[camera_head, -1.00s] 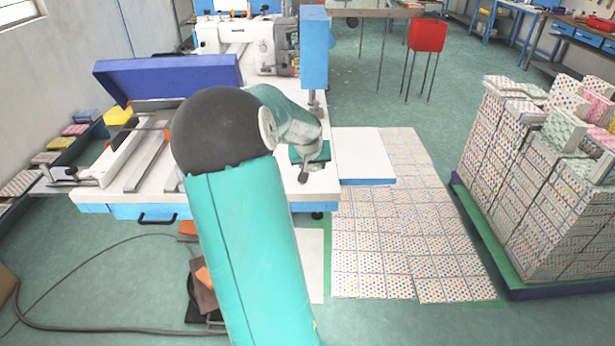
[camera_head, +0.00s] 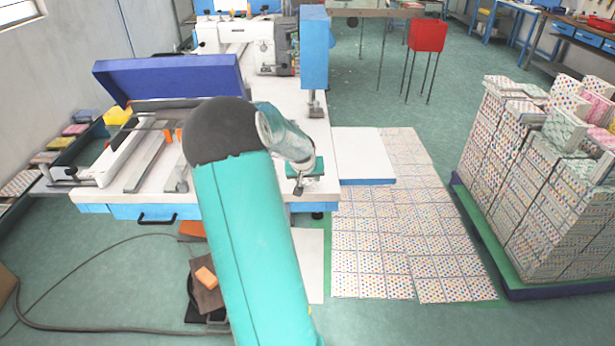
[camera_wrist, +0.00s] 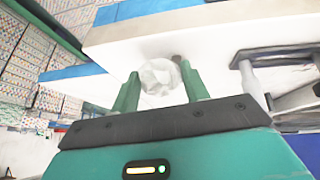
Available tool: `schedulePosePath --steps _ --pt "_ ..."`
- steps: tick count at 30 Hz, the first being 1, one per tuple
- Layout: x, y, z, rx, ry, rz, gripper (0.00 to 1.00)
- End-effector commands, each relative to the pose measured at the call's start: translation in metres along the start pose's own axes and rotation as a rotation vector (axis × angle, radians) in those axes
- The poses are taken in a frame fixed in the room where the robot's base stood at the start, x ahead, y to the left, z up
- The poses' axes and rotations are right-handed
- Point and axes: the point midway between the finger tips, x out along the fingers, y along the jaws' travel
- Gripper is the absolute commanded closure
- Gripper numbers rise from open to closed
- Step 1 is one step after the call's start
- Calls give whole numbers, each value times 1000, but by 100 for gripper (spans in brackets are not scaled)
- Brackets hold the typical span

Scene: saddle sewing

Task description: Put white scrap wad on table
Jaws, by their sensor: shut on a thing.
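The white scrap wad (camera_wrist: 160,78) is a crumpled, roundish ball. It sits between the two green fingers of my gripper (camera_wrist: 157,72) in the wrist view, and the fingers are shut on it. In the head view my gripper (camera_head: 299,185) is at the front right part of the white-topped table (camera_head: 325,187), and the wad cannot be made out there. The white table surface also shows behind the wad in the wrist view (camera_wrist: 215,40). I cannot tell whether the wad touches the table.
A sewing machine (camera_head: 258,45) stands at the back of the table, beside a blue upright box (camera_head: 314,48). A blue raised panel (camera_head: 168,78) and metal rails are at the left. A white side shelf (camera_head: 362,155) adjoins on the right. Patterned stacks (camera_head: 530,180) stand far right.

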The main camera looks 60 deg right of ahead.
Motion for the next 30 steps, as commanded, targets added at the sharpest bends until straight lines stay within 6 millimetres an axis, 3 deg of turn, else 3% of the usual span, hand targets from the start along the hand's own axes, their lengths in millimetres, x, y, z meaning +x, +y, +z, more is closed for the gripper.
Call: schedulePosePath --steps 1,4,16,20,30 --pt "1 0 0 0 0 0 51" --pt "0 0 0 0 0 0 33" --pt "-7 -1 -3 -2 0 -2 33" --pt "-27 -1 -3 -2 3 -3 33" --pt "-99 -1 -2 -2 1 -4 33"
